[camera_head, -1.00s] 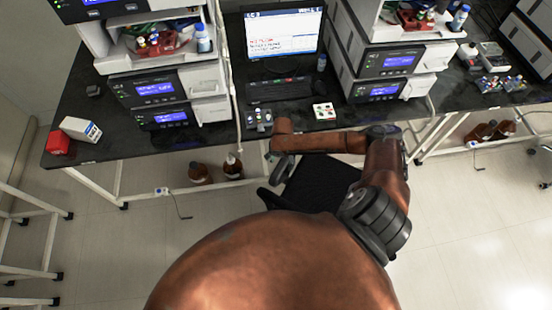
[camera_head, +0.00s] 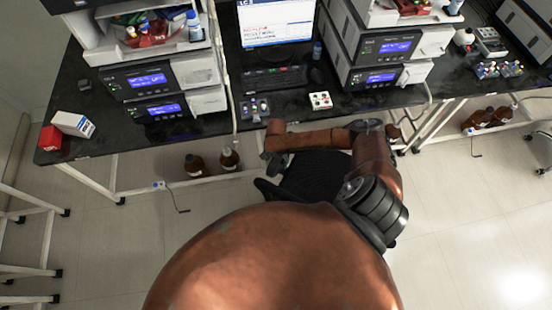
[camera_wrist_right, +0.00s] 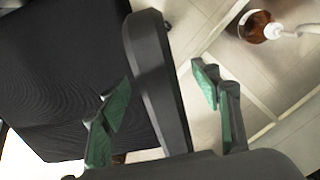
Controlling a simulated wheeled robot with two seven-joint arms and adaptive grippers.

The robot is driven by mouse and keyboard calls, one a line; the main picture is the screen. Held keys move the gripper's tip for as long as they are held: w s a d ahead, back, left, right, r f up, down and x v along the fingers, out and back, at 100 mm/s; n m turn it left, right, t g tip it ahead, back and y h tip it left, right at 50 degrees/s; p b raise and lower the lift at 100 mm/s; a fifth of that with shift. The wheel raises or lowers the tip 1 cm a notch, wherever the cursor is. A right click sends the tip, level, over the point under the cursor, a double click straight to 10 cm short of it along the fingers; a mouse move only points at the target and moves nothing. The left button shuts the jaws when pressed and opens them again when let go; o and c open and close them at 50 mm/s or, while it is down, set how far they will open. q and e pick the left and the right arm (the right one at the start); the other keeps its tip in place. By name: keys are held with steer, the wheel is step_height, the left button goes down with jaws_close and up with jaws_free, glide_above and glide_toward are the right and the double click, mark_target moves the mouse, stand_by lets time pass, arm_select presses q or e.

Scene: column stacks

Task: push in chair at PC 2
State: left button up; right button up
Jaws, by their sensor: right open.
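The black chair (camera_head: 312,176) stands in front of the bench, below the computer monitor (camera_head: 276,22), partly hidden by my right arm. Its dark woven panel (camera_wrist_right: 62,75) fills the left of the right wrist view. My right gripper (camera_head: 277,163) is at the chair's left side in the head view. In the wrist view its green-padded fingers (camera_wrist_right: 165,108) are open, one on each side of a dark bar (camera_wrist_right: 155,75), apparently part of the chair. I cannot tell whether they touch it. My left gripper is out of view.
The black bench (camera_head: 210,130) carries instrument stacks on both sides of the keyboard (camera_head: 273,78). Brown bottles (camera_head: 194,165) stand under it at left, beside white legs. A white frame (camera_head: 45,240) is at far left.

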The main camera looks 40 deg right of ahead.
jaws_close()
stand_by(0.8)
